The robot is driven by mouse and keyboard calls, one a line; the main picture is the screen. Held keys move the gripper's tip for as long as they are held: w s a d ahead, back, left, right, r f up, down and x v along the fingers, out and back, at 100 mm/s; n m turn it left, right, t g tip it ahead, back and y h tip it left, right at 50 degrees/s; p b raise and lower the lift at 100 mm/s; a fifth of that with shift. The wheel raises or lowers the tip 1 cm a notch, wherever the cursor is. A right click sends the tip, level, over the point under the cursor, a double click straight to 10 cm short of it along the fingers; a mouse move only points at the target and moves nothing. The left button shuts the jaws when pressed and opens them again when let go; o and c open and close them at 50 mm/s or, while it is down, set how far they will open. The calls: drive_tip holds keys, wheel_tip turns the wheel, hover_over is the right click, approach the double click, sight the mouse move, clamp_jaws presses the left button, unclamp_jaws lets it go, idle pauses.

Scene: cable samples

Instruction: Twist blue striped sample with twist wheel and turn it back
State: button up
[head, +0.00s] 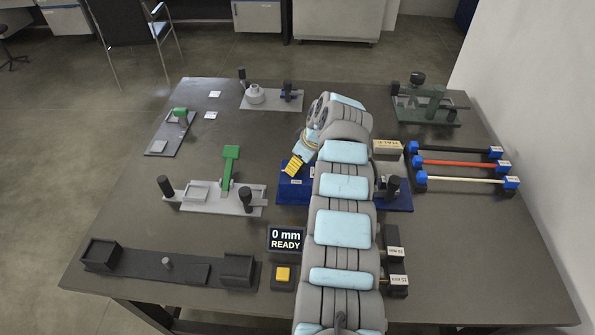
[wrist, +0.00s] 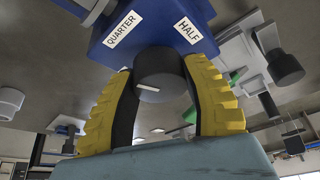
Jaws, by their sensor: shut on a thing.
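My gripper (head: 293,166) has its yellow fingers at the blue twist fixture (head: 294,190) in the middle of the table. In the wrist view my gripper (wrist: 160,68) is shut on a dark round knob, the twist wheel (wrist: 161,82), with one finger on each side. The wheel sits against a blue block (wrist: 150,35) labelled QUARTER and HALF. A blue base with a dark clamp (head: 394,191) shows to the right of my arm. My arm hides the span between the two blue parts. I cannot make out a blue striped sample in either view.
Black, red and pale samples with blue ends (head: 462,164) lie on the right. A grey fixture with a green lever (head: 229,170) stands left of the wheel. A 0 mm READY display (head: 286,239) and yellow button (head: 283,274) are in front.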

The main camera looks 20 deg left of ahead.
drive_tip(key=shift+f+n+b, duration=0.1)
drive_tip(key=shift+n+b, duration=0.3)
drive_tip(key=shift+b, duration=0.4)
drive_tip(key=o, duration=1.2)
drive_tip(key=w+v, duration=0.1)
drive_tip(key=v, duration=1.1)
drive_tip(key=shift+s, duration=0.35)
